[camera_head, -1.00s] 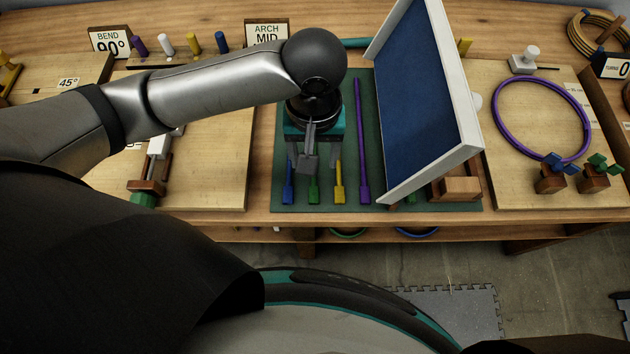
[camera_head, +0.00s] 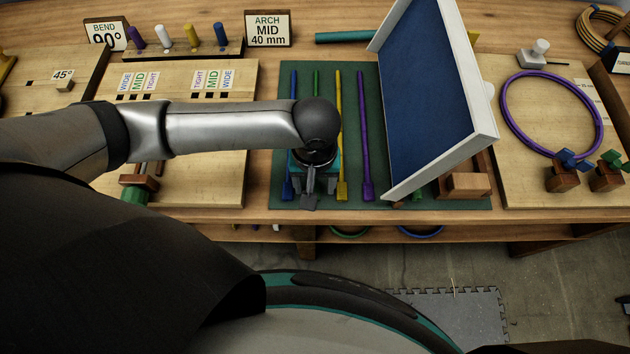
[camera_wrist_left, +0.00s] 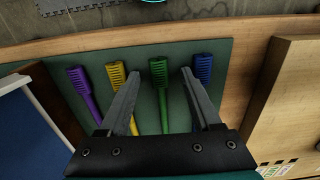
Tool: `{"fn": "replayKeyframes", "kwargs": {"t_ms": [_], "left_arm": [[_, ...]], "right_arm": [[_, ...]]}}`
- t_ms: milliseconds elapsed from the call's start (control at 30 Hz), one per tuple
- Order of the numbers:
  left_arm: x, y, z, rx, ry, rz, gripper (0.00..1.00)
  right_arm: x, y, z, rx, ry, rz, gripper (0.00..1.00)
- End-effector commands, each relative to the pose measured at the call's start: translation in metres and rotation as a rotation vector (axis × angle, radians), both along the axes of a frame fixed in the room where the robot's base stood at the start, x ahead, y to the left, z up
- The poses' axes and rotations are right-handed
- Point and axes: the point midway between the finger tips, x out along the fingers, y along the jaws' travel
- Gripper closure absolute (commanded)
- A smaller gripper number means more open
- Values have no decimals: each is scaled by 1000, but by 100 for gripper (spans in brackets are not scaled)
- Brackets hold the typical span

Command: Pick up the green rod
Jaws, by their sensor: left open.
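The green rod (camera_head: 316,82) lies on a dark green mat (camera_head: 287,75), between a blue rod (camera_head: 293,85) and a yellow rod (camera_head: 340,175). In the head view my left arm and gripper hide its middle and near end. In the left wrist view its ribbed green handle (camera_wrist_left: 159,72) shows between the fingers of my left gripper (camera_wrist_left: 159,75). The fingers are apart and hold nothing. In the head view my left gripper (camera_head: 310,195) hangs over the near part of the mat. Its height above the rod is hard to tell. My right gripper is out of view.
A purple rod (camera_head: 364,150) lies right of the yellow one. A tilted blue panel with a white frame (camera_head: 483,150) stands right of the rods. Wooden boards (camera_head: 225,170) lie to the left. The table's front edge is close to the gripper.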

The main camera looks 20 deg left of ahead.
Motion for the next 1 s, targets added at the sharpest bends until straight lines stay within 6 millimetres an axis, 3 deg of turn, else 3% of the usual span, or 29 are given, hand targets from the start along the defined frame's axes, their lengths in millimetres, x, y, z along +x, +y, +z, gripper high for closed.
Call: {"fn": "replayKeyframes", "kwargs": {"t_ms": [167,733,1000], "left_arm": [[0,0,1,-1,0,-1,36],[0,0,1,-1,0,-1,100],[0,0,1,-1,0,-1,100]], "right_arm": [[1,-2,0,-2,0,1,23],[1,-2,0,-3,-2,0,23],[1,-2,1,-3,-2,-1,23]]}}
